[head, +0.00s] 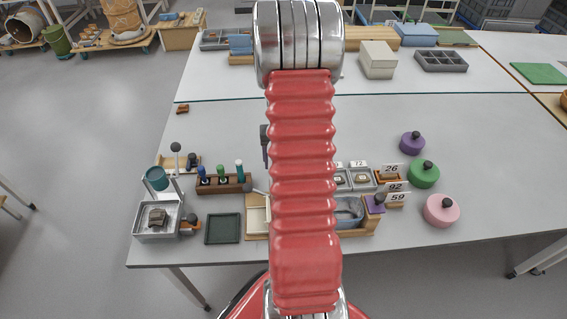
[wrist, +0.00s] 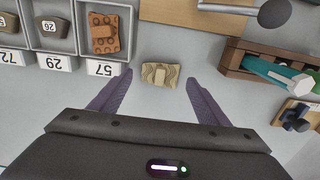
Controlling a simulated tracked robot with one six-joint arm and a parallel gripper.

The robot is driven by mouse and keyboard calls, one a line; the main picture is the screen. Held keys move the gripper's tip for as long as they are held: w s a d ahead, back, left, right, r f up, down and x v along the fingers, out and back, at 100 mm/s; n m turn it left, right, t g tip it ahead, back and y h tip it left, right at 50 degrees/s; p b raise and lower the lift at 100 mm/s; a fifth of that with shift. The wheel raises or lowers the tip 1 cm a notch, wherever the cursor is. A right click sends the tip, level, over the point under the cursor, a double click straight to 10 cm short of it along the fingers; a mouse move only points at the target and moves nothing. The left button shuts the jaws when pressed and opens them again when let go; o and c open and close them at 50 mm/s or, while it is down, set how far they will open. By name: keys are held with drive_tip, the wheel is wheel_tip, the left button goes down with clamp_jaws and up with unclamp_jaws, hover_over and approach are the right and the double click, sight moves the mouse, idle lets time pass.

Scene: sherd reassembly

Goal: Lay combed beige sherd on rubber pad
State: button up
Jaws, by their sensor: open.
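The combed beige sherd (wrist: 160,75) lies flat on the grey table in the wrist view, with wavy grooves and a plain pale patch in its middle. My gripper (wrist: 160,82) is open, its two purple-grey fingers either side of the sherd in the picture. I see no contact; the height of the fingers above the table is unclear.
In the wrist view, numbered grey compartments hold sherds, including an orange-brown dotted one (wrist: 103,33). A wooden rack (wrist: 262,68) with coloured tools stands to the right. In the head view a metal tray (head: 140,234) holds a grey-brown sherd. Coloured knobbed discs stand at right.

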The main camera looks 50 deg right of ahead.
wheel_tip(320, 180, up, 10)
drive_tip(key=shift+f, duration=0.15)
idle(0.5)
idle(0.3)
